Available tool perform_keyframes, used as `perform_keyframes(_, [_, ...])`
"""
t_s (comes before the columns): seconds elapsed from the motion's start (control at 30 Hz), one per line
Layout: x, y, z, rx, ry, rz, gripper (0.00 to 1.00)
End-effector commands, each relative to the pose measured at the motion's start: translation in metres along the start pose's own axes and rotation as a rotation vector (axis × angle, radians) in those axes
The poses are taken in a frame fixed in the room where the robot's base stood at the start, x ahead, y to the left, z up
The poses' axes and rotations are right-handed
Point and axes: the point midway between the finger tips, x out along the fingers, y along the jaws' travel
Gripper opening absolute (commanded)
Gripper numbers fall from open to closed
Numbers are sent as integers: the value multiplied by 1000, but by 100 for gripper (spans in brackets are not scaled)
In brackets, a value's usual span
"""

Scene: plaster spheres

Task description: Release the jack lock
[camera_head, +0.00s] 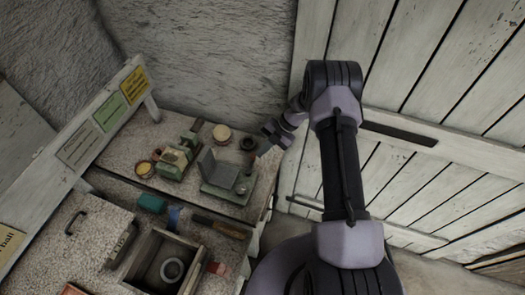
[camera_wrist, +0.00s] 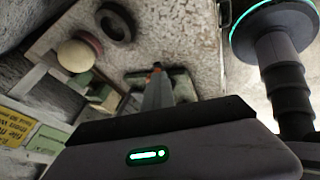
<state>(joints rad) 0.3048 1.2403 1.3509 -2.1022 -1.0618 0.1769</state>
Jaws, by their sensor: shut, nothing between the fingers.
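A small green-based device with an upright grey plate (camera_head: 221,168) stands near the right edge of the bench; it looks like the jack. A small round knob (camera_head: 242,188) sits at its front right. I cannot tell which part is the lock. My gripper (camera_head: 259,153) is shut and empty, above and beside the device's right end. In the wrist view my gripper's narrow grey fingers with an orange tip (camera_wrist: 157,68) point at a greenish base (camera_wrist: 180,84). My wrist housing hides the lower part of that view.
A green vise-like device (camera_head: 178,162), a round cream-topped pot (camera_head: 221,133) and a dark ring (camera_head: 248,144) stand close by. An open box with a ring inside (camera_head: 150,262) and a wooden-handled tool (camera_head: 216,225) are nearer. A plank wall (camera_head: 430,165) bounds the right.

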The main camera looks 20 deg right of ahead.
Motion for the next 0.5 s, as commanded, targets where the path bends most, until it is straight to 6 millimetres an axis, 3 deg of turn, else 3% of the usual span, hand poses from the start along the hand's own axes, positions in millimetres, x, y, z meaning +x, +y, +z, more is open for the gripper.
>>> perform_keyframes(0.17, [-7, 4, -3, 0, -1, 1, 0])
perform_keyframes(0.3, [-32, 15, -15, -2, -3, 3, 0])
perform_keyframes(0.5, [-34, -18, -54, 4, 2, 1, 0])
